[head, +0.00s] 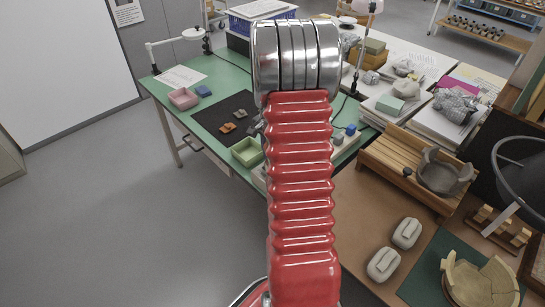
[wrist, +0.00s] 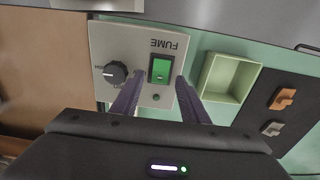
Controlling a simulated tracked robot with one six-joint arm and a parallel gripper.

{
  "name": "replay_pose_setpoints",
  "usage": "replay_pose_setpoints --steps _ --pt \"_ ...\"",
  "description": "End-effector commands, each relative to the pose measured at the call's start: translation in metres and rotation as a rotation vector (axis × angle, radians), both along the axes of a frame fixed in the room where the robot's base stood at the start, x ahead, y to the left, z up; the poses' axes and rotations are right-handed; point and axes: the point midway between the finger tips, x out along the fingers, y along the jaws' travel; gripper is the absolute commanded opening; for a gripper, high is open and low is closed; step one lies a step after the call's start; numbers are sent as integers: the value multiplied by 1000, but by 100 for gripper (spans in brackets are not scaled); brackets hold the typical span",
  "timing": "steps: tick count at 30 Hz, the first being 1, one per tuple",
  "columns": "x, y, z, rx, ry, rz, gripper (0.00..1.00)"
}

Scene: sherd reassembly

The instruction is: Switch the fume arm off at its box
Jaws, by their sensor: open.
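The fume box (wrist: 140,45) is a pale grey panel marked FUME, upside down in the wrist view. My gripper (wrist: 158,80) is open and empty. Its two dark fingers reach over the box's face, with the switch in the gap between them, closer to the right finger. I cannot tell whether the fingertips touch the panel. In the head view my red arm hides the gripper and most of the box's area.
A pale green tray (wrist: 228,77) lies right of the box, with orange (wrist: 282,98) and grey (wrist: 272,128) sherds on a dark mat beyond. In the head view, a wooden stand with a grey bowl (head: 440,177) is on the right. Open floor (head: 150,230) lies left.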

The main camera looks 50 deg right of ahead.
Motion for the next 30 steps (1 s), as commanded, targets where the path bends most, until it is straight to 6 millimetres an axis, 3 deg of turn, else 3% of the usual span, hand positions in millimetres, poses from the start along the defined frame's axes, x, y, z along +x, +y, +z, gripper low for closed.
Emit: replay_pose_setpoints --steps 8,30 --pt "1 0 14 -2 -3 0 41" --pt "1 5 130 -2 -2 0 41"
